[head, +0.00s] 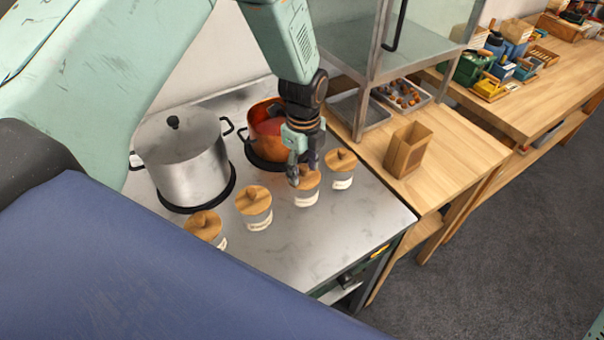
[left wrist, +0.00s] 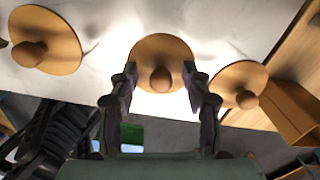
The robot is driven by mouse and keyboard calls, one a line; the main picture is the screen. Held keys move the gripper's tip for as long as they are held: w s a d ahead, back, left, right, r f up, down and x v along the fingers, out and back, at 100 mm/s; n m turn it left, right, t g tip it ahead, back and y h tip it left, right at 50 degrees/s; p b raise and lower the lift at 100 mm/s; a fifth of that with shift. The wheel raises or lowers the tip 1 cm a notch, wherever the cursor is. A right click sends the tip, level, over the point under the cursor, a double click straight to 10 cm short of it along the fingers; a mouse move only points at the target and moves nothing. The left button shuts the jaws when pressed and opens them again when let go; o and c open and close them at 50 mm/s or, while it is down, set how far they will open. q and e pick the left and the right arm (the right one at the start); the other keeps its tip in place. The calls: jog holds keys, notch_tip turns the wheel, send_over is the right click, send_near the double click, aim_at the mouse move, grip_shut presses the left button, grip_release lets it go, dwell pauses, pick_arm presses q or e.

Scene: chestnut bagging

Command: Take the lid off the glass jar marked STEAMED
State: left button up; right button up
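Several glass jars with round wooden lids and knobs stand in a row on the metal counter (head: 315,235). Their white labels are too small to read, so I cannot tell which is marked STEAMED. My left gripper (head: 299,172) points down over the third jar from the left (head: 306,196), partly hiding its lid. In the left wrist view my left gripper (left wrist: 161,82) is open, its fingers apart on either side of the middle lid's knob (left wrist: 161,79). That lid (left wrist: 160,48) is seated on its jar in the head view. My right gripper is out of view.
Neighbouring jars (head: 254,208) (head: 341,168) stand close on both sides. A steel pot (head: 185,165) and a copper pot (head: 262,125) stand behind. The counter's front is clear.

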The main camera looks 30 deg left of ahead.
pick_arm(q)
jog(key=shift+s+d, duration=0.1)
jog(key=shift+d, duration=0.1)
jog(key=c, duration=0.6)
jog(key=shift+s, duration=0.1)
grip_shut()
